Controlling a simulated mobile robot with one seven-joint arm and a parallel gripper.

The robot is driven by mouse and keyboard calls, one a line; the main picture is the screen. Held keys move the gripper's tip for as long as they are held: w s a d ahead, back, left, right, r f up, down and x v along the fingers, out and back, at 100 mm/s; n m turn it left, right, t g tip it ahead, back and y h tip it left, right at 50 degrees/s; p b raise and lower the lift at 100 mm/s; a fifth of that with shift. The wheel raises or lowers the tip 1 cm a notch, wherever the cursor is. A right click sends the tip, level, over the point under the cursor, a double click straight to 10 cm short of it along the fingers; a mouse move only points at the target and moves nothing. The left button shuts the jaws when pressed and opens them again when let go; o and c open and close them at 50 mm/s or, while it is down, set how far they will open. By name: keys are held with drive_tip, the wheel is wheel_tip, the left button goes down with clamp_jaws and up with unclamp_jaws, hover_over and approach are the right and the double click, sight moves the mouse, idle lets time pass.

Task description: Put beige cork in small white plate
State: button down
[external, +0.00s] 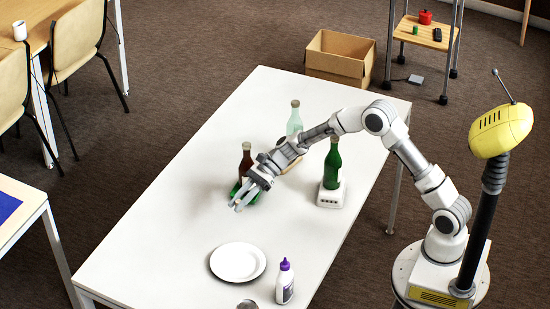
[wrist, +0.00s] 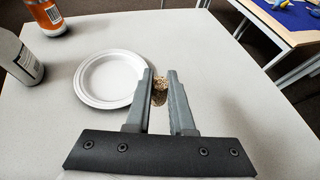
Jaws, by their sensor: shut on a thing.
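The small white plate (external: 238,262) lies empty on the white table in the external view. It also shows in the wrist view (wrist: 104,79), just left of my fingers. My gripper (external: 241,204) is over the table, beyond the plate and in front of the brown bottle. In the wrist view my gripper (wrist: 160,78) is shut on the beige cork (wrist: 159,86), a speckled tan piece between the fingertips. The fingers partly hide the cork. In the external view I cannot make out the cork.
A brown bottle (external: 246,161), a pale clear bottle (external: 294,120) and a green bottle (external: 332,165) on a white base stand near my arm. A purple-capped white bottle (external: 285,285) stands right of the plate. The table (external: 155,238) is clear left of the plate.

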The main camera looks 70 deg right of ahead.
drive_tip(key=s+a+n+g+y, duration=0.1)
drive_tip(key=s+a+n+g, duration=0.15)
drive_tip(key=s, duration=0.45)
drive_tip(key=b, duration=0.3)
hover_over(238, 265)
drive_tip(key=shift+n+g, duration=0.25)
drive_tip(key=shift+g, duration=0.2)
wheel_tip(238, 265, down, 6)
drive_tip(key=shift+f, duration=0.25)
drive_tip(key=shift+f+b, duration=0.8)
drive_tip(key=shift+f, duration=1.05)
drive_tip(key=shift+f, duration=0.2)
drive_tip(key=c, duration=0.8)
unclamp_jaws()
drive_tip(key=shift+r, duration=0.1)
